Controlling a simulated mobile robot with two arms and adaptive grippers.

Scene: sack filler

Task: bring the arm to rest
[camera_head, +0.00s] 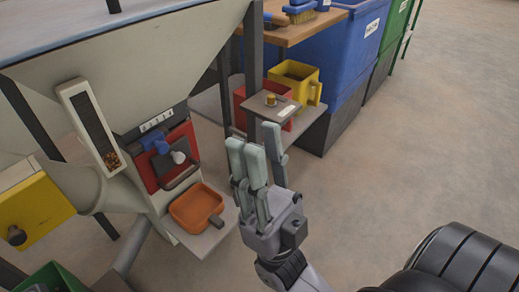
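My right gripper (256,147) is in the middle of the camera_head view, at the end of my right arm (292,268), which comes in from the lower right. Its grey fingers point up, straight and apart, with nothing between them, so it is open and empty. It appears in front of the stand with the small shelf, right of the orange scoop (196,208); I cannot tell the exact distance to either. My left gripper is not in view.
The sack filler's hopper (150,62) fills the left side, with a red panel (166,165) and a yellow box (34,213). A small shelf (286,121), red and yellow containers (296,72) and a blue bin (345,50) stand behind. The floor (430,160) at right is clear.

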